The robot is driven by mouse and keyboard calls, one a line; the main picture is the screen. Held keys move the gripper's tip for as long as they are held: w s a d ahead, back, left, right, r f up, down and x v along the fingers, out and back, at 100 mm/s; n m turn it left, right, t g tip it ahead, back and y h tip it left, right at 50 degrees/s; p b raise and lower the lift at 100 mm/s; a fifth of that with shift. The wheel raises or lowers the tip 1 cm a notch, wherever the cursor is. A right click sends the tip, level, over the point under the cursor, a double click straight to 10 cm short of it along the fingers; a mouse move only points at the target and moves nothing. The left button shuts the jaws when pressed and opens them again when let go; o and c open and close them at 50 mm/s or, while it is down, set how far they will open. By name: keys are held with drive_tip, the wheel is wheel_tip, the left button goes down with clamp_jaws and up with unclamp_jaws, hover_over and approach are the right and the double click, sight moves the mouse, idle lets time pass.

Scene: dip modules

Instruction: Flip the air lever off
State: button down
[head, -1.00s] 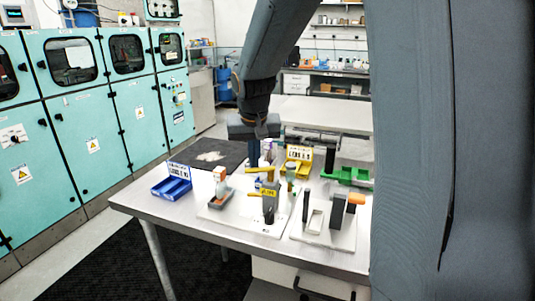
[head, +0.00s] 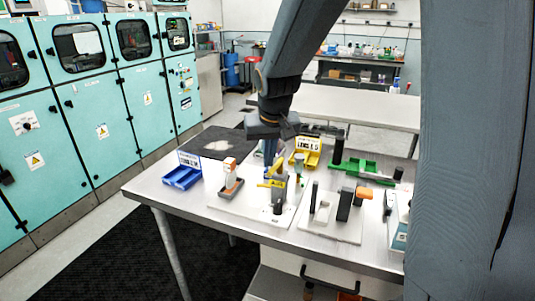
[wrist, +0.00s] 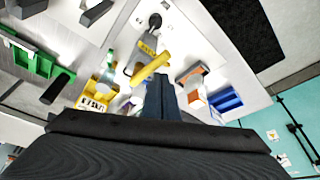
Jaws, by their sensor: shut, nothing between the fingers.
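The air valve has a grey body with a yellow label (head: 278,184) and a yellow lever (head: 274,174). It stands on a white board (head: 250,209) on the metal table. In the wrist view the yellow lever (wrist: 150,69) lies slantwise across the valve, just past my fingertips. My gripper (head: 269,162) points down just behind the lever, close to it. Its two fingers (wrist: 161,80) are together with nothing between them. I cannot tell whether the fingers touch the lever. The gripper and arm hide part of what stands behind the valve.
A second board (head: 325,229) with upright dark blocks is close on the right.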

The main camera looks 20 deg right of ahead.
drive_tip(key=shift+s+d+f, duration=0.15)
drive_tip(key=shift+s+d, duration=0.2)
drive_tip(key=shift+s, duration=0.25)
idle(0.4)
drive_tip(key=shift+p, duration=0.3)
drive_tip(key=w+a+r, duration=0.2)
drive_tip(key=w+a, duration=0.1)
wheel_tip(320, 180, up, 9)
drive_tip(key=s+d+b, duration=0.2)
drive_tip(key=shift+f, duration=0.2)
drive_tip(key=shift+d, duration=0.1)
